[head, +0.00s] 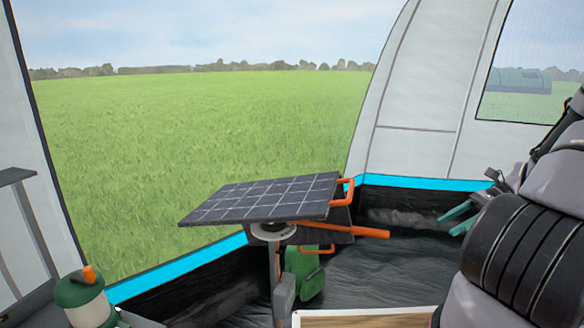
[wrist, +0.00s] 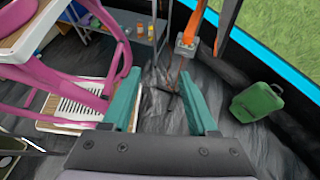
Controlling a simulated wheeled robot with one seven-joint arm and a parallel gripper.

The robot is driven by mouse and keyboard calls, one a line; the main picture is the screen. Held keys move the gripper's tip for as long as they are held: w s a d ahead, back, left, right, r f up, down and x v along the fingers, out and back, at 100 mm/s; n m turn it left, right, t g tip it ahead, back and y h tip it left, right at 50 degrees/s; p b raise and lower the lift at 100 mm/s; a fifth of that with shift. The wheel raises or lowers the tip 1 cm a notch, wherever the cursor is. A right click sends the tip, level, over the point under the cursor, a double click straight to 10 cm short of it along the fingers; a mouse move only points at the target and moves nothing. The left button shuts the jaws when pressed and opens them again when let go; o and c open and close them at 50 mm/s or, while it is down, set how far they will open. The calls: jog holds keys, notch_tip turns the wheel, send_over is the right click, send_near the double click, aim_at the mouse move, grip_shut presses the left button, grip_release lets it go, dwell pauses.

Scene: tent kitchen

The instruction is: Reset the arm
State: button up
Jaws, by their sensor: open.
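My gripper (head: 446,226) shows at the right of the head view, its teal fingers pointing left and partly hidden behind my dark arm. In the wrist view my gripper (wrist: 160,75) has its two teal fingers spread wide apart. The gripper is open and empty, and touches nothing that I can see.
A dark solar panel (head: 265,197) stands mid-view beside the tent opening, with a green case (head: 305,272) below it. A green-topped lantern (head: 85,300) is at lower left. The wrist view shows pink furniture (wrist: 65,85) at left and a grey shelf (wrist: 125,30) behind.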

jog(key=s+a+r+n+t+h, duration=0.1)
jog(key=a+r+n+h, duration=0.35)
jog(key=r, duration=0.45)
jog(key=a+r+n+h, duration=0.4)
jog(key=a+r+h, duration=0.1)
jog(key=r, duration=0.4)
jog(key=s+a+r+n+t, duration=0.5)
jog(key=s+a+r+t, duration=0.2)
jog(key=r, duration=0.6)
jog(key=shift+s+a, duration=0.55)
jog(key=shift+s, duration=0.55)
